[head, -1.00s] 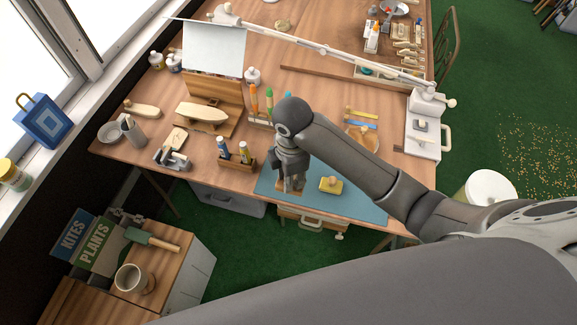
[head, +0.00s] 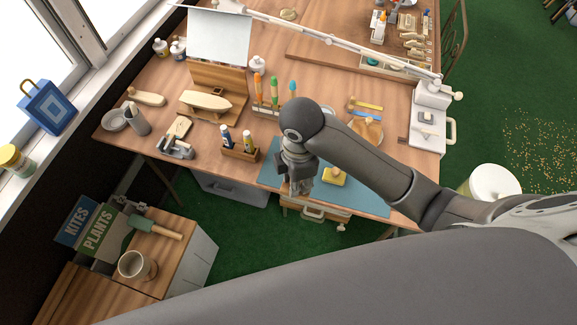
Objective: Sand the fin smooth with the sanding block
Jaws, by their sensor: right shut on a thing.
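My right gripper (head: 299,187) points down over the left part of the blue mat (head: 362,199). It is shut on a small tan wooden piece, mostly hidden by the fingers. I cannot tell whether this piece is the fin or whether it touches the mat. A yellow block with a round wooden knob (head: 334,176), possibly the sanding block, lies on the mat just right of the gripper, apart from it. A small pale wooden piece (head: 180,126) shows by a grey clamp (head: 176,147) at the left. My left gripper is not in view.
A wooden holder with two small bottles (head: 240,153) stands left of the gripper. Behind are upright coloured tools (head: 274,93) and a wooden hull on a stand (head: 206,100). The mat's right part is clear.

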